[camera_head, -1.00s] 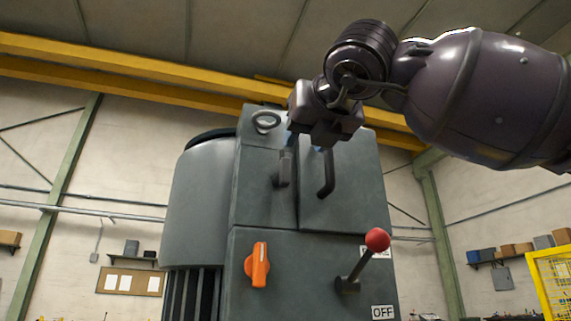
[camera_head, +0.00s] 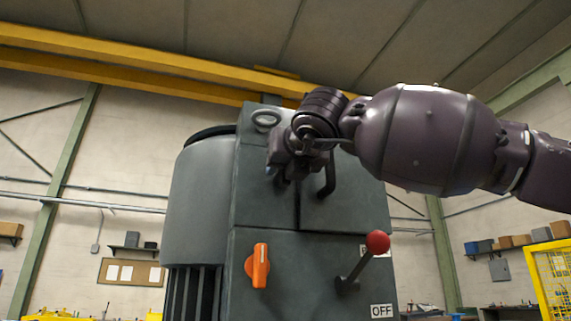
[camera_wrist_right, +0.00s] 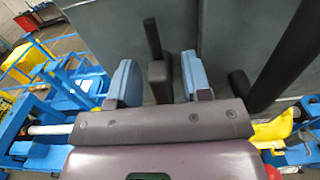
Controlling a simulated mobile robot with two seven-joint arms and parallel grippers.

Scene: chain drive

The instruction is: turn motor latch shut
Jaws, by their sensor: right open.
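The grey motor cabinet (camera_head: 315,265) stands upright in the middle of the head view. Its upper front has two dark bent handles. The right handle (camera_head: 328,182) hangs down; my right gripper (camera_head: 281,178) largely hides the left one in the head view. In the right wrist view, the left handle (camera_wrist_right: 153,42) lies between the two open blue-padded fingers of my right gripper (camera_wrist_right: 156,68), with visible gaps at its sides. The other handle (camera_wrist_right: 285,60) is outside the fingers, to the right. I cannot tell which handle is the motor latch. My left gripper is out of view.
Below are an orange turn handle (camera_head: 258,266) and a red-knobbed lever (camera_head: 376,243), with an OFF label (camera_head: 381,311) under it. A yellow mesh fence (camera_head: 550,275) stands at the right. The wrist view shows blue framework (camera_wrist_right: 50,115) below.

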